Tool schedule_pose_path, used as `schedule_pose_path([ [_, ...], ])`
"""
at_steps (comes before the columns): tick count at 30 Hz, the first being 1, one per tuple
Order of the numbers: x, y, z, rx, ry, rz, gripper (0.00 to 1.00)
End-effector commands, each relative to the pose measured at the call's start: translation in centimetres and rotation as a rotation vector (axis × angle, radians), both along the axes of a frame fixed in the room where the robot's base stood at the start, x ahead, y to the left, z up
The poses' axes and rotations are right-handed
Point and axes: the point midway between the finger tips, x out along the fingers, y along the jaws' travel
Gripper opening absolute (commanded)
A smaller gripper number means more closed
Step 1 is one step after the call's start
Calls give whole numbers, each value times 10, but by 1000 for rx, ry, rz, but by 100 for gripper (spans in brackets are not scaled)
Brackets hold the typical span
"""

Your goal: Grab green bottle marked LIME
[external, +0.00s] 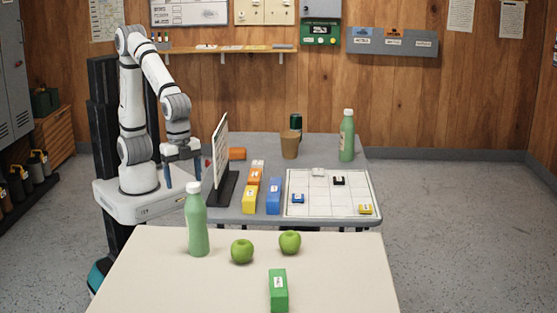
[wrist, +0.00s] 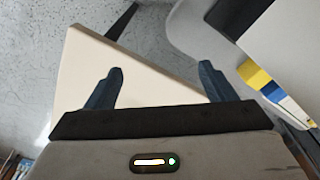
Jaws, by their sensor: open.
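Two green bottles with white caps stand upright. One bottle (external: 196,222) is on the cream table (external: 150,275) in front, and the other bottle (external: 347,138) is at the back right of the grey table (external: 250,218). No readable LIME mark shows on either. No bottle shows there.
Two green apples (external: 242,251) (external: 290,242) and a green box (external: 278,290) share the cream table. An upright board (external: 220,150) stands right of my gripper. Colored boxes (external: 273,196), a grid board (external: 305,210), a brown cup (external: 289,145) and a dark can (external: 296,124) are on the grey table.

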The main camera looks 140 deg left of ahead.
Motion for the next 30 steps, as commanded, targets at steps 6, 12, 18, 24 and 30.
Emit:
schedule_pose_path([
  [6, 78, -26, 67, 3, 24, -70, 77],
  [12, 139, -53, 100, 7, 42, -132, 77],
  [18, 182, -76, 112, 9, 55, -182, 77],
  [24, 198, -87, 109, 11, 61, -202, 77],
  [30, 199, -87, 89, 11, 62, -204, 77],
])
